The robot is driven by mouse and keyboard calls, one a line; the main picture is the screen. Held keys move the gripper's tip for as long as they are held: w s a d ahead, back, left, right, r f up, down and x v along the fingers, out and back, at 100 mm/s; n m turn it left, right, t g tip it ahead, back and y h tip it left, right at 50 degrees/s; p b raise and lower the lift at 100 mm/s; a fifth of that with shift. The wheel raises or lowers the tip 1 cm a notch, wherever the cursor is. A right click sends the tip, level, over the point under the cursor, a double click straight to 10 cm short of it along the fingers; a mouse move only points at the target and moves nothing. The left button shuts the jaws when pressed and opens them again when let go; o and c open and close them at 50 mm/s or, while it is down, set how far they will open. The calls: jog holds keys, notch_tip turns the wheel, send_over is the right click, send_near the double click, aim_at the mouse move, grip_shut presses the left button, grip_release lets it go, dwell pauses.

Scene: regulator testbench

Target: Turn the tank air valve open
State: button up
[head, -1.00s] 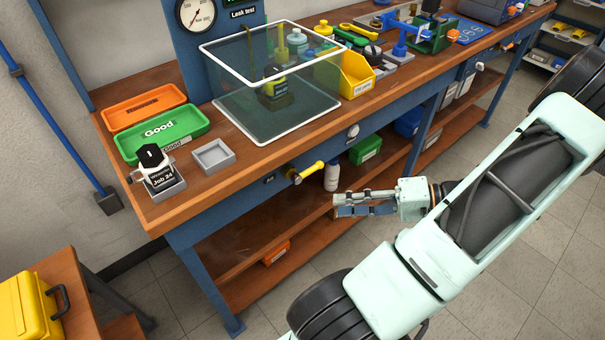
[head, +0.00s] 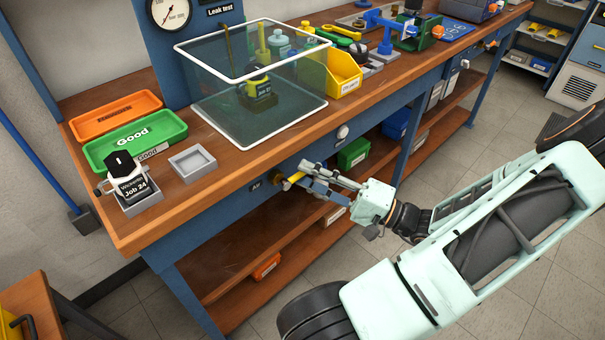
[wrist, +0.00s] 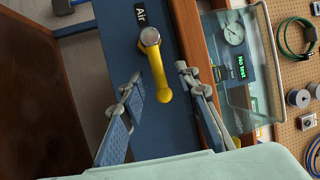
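The tank air valve is on the blue front rail of the bench, next to an "Air" label (wrist: 140,14). Its yellow lever (wrist: 157,68) runs from a round metal hub (wrist: 150,37) toward my gripper in the wrist view, along the rail. In the head view only a bit of the yellow lever (head: 294,178) shows; my fingers hide the rest. My gripper (head: 303,180) is at the valve. In the wrist view my gripper (wrist: 160,82) is open, with one finger on each side of the lever's free end and gaps on both sides.
The wooden bench top (head: 225,180) overhangs the rail; in the wrist view its edge is close to my right finger. A clear leak-test tank (head: 250,130) stands above. A white knob (head: 342,132) is farther right on the rail. A lower shelf (head: 225,270) lies beneath.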

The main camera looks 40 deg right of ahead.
jog(key=shift+x, duration=0.95)
grip_shut()
